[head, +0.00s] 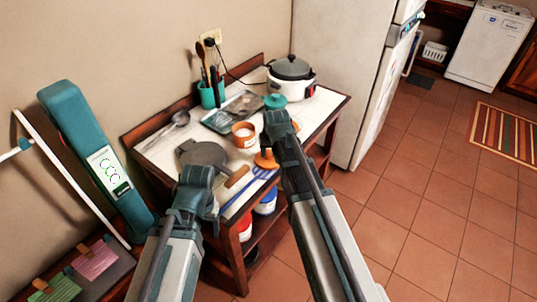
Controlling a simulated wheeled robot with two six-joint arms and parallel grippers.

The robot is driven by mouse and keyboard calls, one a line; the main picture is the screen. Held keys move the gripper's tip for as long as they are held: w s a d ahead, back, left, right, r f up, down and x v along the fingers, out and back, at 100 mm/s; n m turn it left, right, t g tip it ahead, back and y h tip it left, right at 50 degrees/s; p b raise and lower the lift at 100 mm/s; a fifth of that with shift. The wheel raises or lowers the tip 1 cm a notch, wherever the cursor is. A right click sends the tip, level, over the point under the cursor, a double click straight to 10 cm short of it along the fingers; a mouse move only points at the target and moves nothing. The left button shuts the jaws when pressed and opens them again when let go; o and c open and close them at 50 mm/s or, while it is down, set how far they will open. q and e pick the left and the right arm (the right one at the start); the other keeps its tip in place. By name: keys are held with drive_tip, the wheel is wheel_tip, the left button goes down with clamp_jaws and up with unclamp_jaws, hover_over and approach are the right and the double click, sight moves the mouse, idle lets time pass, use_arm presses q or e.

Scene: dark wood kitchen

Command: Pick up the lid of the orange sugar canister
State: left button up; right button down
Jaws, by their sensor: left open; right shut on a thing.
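The orange canister (244,140) stands open on the white-topped wooden table, with white contents showing inside. The orange lid (264,161) is off the canister, to its right and nearer to me. My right gripper (269,150) is shut on the lid; its fingers are largely hidden by the wrist, and I cannot tell whether the lid touches the table. My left gripper (208,207) is open and empty by the table's near left edge, its fingertips poorly visible.
A grey pan (203,154), blue slotted turner (247,187) and ladle (181,119) lie on the crowded table. A utensil cup (211,95), clear-covered tray (228,113), teal round thing (275,101) and cooker (291,77) stand behind. Open floor (440,210) lies right.

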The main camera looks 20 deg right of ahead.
sight(269, 154)
drive_tip(key=shift+r+p, duration=0.55)
drive_tip(key=shift+r, duration=0.1)
wheel_tip(269, 154, up, 3)
drive_tip(key=p, duration=0.3)
use_arm(q)
wheel_tip(269, 154, up, 5)
drive_tip(key=shift+f+p, duration=0.1)
drive_tip(key=shift+p, duration=0.25)
use_arm(e)
drive_tip(key=s+d, duration=1)
drive_tip(key=d, duration=0.2)
drive_tip(key=shift+s+r, duration=0.2)
drive_tip(key=shift+r, duration=0.1)
